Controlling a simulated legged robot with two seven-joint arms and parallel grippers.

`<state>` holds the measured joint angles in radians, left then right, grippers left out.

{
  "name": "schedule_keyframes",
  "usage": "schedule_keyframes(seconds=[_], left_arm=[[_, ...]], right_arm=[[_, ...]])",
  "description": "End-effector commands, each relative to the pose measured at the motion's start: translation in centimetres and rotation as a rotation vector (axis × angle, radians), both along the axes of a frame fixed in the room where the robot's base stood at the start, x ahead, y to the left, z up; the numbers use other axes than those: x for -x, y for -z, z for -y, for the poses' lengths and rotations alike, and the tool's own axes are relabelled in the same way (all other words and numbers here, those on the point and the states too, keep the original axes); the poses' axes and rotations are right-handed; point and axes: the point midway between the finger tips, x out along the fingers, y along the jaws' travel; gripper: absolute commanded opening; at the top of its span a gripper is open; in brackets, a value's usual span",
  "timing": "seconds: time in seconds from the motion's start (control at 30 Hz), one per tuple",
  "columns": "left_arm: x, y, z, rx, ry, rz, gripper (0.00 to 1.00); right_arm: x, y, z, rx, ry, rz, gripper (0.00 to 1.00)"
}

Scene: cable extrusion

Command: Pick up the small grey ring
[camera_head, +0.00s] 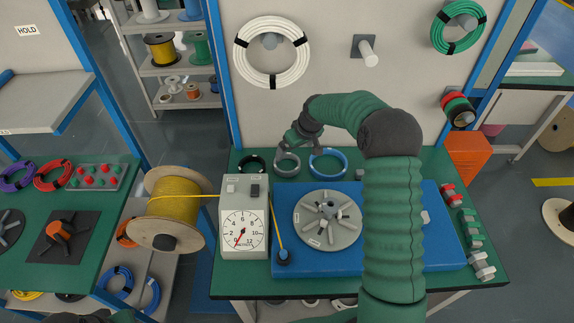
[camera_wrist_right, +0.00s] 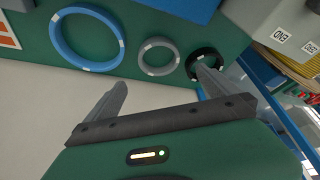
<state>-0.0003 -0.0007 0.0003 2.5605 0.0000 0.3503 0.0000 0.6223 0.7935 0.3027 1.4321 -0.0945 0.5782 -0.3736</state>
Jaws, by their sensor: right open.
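The small grey ring (camera_head: 298,167) lies on the green bench near the wall, between a black ring and a larger blue ring. It also shows in the right wrist view (camera_wrist_right: 140,56), lying flat with pale bands on it. My right gripper (camera_wrist_right: 160,80) is open and empty. In the wrist view its two fingers point toward the grey ring, one tip on either side of it and short of it. In the head view the gripper (camera_head: 283,152) is over the far edge of the ring and partly covers it. My left gripper is not in view.
The blue ring (camera_head: 345,166) lies right of the grey ring, and the black ring (camera_head: 250,172) lies left of it. A dial box (camera_head: 230,205) and a blue board (camera_head: 290,262) with a grey disc (camera_head: 309,236) stand nearer. The wall is close behind.

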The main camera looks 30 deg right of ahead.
Motion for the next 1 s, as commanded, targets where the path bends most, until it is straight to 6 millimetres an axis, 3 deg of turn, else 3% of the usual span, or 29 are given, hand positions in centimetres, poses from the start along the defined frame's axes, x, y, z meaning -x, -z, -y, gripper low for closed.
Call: schedule_keyframes(seconds=[0.03,0.2,0.47,0.63,0.93,1.0], left_arm=[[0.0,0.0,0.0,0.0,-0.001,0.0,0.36],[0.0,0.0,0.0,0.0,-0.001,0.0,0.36],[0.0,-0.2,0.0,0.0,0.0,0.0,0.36],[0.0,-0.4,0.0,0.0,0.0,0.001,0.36],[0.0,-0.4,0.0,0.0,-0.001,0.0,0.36],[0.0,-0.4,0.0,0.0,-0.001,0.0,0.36]], right_arm=[[-0.6,1.6,-0.1,-0.003,-0.001,-0.005,1.0],[-2.3,5.7,0.3,-0.005,0.0,-0.004,1.0],[-3.5,8.5,0.4,-0.005,0.001,-0.001,1.0],[-4.8,11.5,0.4,-0.003,0.0,-0.003,1.0],[-5.2,12.2,0.6,-0.003,0.001,0.0,1.0],[-5.1,12.2,0.6,-0.004,0.001,0.0,0.91]])
